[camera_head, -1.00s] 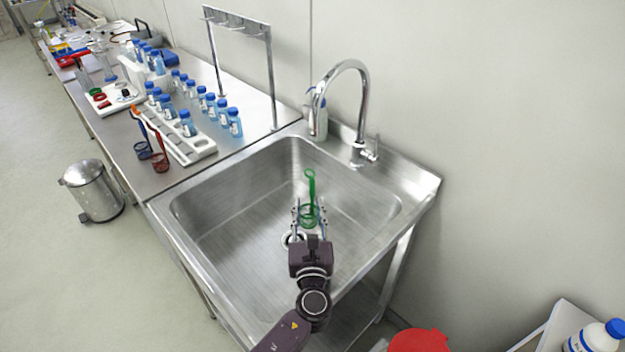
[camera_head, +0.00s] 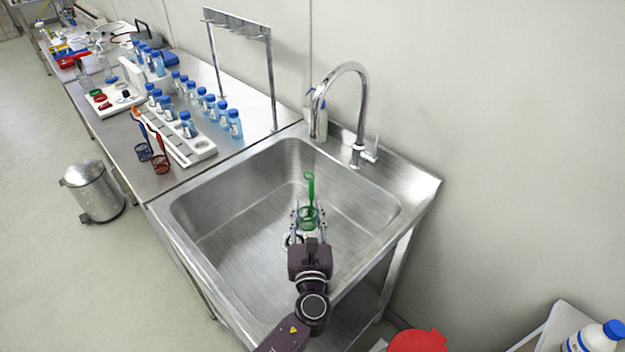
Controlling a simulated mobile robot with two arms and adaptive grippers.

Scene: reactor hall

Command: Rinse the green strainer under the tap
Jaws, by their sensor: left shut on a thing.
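The green strainer (camera_head: 308,218) is in my left gripper (camera_head: 307,221), over the steel sink basin (camera_head: 230,240). Its round cup sits between the two fingers, which are shut on it. Its long handle (camera_head: 311,188) points up and away from me. The chrome tap (camera_head: 362,105) arches at the back of the sink, with its spout end (camera_head: 314,108) beyond the strainer and well apart from it. I see no water running. My right gripper is not in view.
A red strainer (camera_head: 160,163) and a blue one (camera_head: 143,151) stand on the bench at left, near a white rack (camera_head: 195,148) with blue-capped bottles. A metal bin (camera_head: 92,190) is on the floor. A red lid (camera_head: 418,341) shows at lower right.

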